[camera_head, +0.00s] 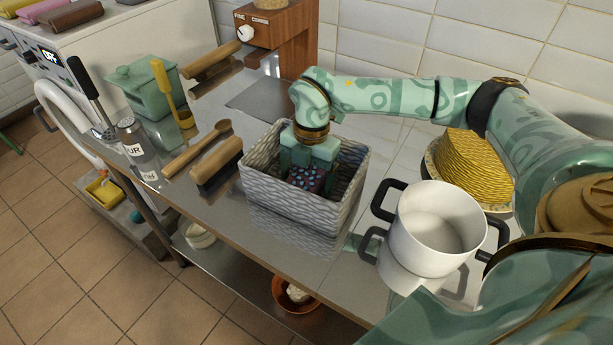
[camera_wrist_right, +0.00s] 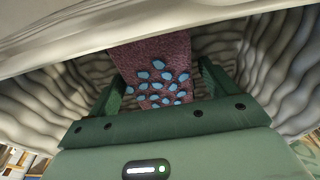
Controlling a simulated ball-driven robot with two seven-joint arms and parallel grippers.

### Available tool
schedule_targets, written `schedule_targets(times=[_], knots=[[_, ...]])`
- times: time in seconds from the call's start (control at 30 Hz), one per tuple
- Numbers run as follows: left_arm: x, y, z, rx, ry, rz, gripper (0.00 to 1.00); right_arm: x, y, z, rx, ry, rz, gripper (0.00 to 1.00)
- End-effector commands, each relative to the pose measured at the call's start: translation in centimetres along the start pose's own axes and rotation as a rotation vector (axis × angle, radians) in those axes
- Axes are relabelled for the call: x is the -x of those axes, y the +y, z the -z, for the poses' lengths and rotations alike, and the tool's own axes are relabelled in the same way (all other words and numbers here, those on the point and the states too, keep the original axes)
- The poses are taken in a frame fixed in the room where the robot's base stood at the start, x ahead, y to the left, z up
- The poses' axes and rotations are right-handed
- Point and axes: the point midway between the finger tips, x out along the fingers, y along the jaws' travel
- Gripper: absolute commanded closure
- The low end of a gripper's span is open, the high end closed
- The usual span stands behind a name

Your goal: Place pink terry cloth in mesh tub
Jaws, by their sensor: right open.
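The mesh tub (camera_head: 283,205), a grey-white box with wavy woven walls, stands on the steel worktop. My right gripper (camera_head: 307,168) reaches down inside it. A dusky pink cloth with blue spots (camera_head: 310,181) is inside the tub at the fingers. In the right wrist view the cloth (camera_wrist_right: 155,75) lies between the two green fingers, which stand apart with the jaws open. The tub's wavy walls (camera_wrist_right: 40,105) surround them. The cloth's lower part is hidden. My left gripper is not in view.
A white pot (camera_head: 437,222) with black handles stands right of the tub, a yellow woven stack (camera_head: 470,165) behind it. A brush (camera_head: 217,163) and wooden spoon (camera_head: 198,147) lie to the left. Folded cloths, one pink (camera_head: 38,10), lie on the machine at far left.

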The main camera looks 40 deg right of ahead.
Motion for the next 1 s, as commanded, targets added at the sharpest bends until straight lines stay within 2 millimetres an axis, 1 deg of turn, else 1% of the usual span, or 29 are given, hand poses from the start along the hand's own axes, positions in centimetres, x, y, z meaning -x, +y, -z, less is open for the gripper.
schedule_targets(times=[0.17, 0.3, 0.4, 0.5, 0.67, 1.0], knots=[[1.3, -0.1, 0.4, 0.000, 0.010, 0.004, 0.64, 3.8, 0.1, 0.0, -0.002, -0.003, -0.006, 0.15], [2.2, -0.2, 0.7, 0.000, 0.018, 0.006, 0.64, 7.3, 0.1, 0.0, -0.002, -0.002, -0.007, 0.15], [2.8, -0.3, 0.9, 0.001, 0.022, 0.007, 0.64, 9.4, 0.1, 0.0, -0.002, -0.002, -0.006, 0.15], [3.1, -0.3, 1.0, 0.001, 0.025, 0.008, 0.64, 10.8, 0.1, 0.0, -0.001, -0.002, -0.004, 0.15], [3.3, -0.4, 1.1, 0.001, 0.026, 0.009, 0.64, 11.8, 0.0, 0.0, -0.001, 0.000, -0.001, 0.15], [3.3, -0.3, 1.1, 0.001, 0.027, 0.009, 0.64, 11.8, 0.1, 0.1, 0.002, 0.003, -0.002, 0.15]])
